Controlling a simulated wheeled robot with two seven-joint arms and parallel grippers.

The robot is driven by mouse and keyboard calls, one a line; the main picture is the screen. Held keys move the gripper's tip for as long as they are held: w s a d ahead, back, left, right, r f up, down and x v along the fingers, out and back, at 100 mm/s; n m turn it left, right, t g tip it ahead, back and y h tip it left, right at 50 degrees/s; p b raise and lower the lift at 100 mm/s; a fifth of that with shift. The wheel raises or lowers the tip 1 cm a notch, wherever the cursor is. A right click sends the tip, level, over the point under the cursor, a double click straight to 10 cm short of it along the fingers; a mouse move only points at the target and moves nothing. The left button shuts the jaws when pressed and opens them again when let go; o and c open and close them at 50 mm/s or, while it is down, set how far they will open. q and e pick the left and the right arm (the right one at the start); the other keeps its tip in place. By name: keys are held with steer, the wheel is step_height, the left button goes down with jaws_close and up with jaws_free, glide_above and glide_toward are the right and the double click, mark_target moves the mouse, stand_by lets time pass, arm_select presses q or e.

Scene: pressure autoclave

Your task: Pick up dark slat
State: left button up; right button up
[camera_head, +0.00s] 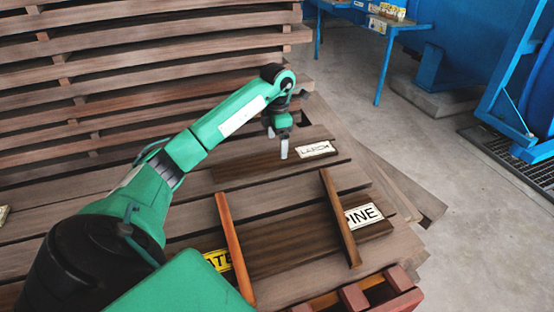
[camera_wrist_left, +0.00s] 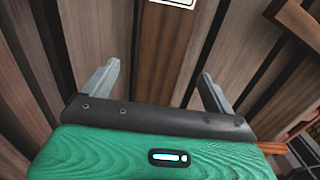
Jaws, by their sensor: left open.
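A narrow dark brown slat (camera_head: 340,217) lies across the wider boards, just left of the PINE label, in the head view. A dark piece that looks like it shows at the top right of the left wrist view (camera_wrist_left: 297,24). My left gripper (camera_head: 279,143) is open, pointing down over the boards near a label reading roughly LARCH, up and left of the dark slat and apart from it. In the left wrist view a reddish-brown board (camera_wrist_left: 159,55) lies below and between the fingers (camera_wrist_left: 158,84). My right gripper is not in view.
A lighter orange-brown slat (camera_head: 235,250) lies left of the dark one, beside a yellow label (camera_head: 218,260). A tall stack of planks (camera_head: 150,70) rises behind. Blue equipment and a blue table (camera_head: 375,25) stand at the back right. Grey floor is clear to the right.

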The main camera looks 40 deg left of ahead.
mark_target(277, 158)
arm_select(q)
steer(key=shift+f, duration=0.45)
step_height(277, 158, down, 4)
steer(key=shift+s+p, duration=0.15)
steer(key=shift+p, duration=0.85)
steer(key=shift+f, duration=0.25)
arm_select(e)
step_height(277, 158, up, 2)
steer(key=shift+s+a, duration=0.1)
arm_select(q)
steer(key=shift+c, duration=0.4)
steer(key=c, duration=1.3)
steer(key=shift+r, duration=0.1)
